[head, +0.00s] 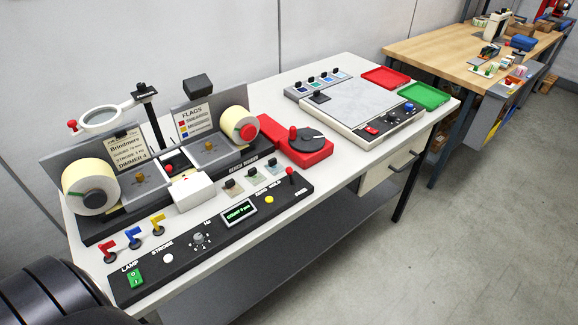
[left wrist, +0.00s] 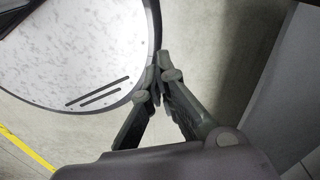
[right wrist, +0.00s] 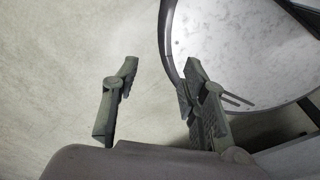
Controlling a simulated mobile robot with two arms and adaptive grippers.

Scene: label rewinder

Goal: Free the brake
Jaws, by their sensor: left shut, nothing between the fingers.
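The rewinder's black control panel (head: 212,240) runs along the front of the white bench. At its right end stands a small lever with a red knob (head: 290,172); its label is too small to read surely, so I cannot tell whether it is the brake. The rewinder behind holds a left label roll (head: 74,186) and a right label roll (head: 232,122) with a red hub. My left gripper (left wrist: 163,72) is shut and empty in the left wrist view, above the floor. My right gripper (right wrist: 158,76) is open and empty in the right wrist view. Neither gripper shows in the head view.
Red, blue and yellow flags (head: 133,237) stand at the panel's left. A red unit with a dark disc (head: 305,140) sits right of the rewinder. A flat grey-topped device (head: 355,98), a red tray (head: 385,77) and a green tray (head: 425,96) lie farther right. The floor in front is clear.

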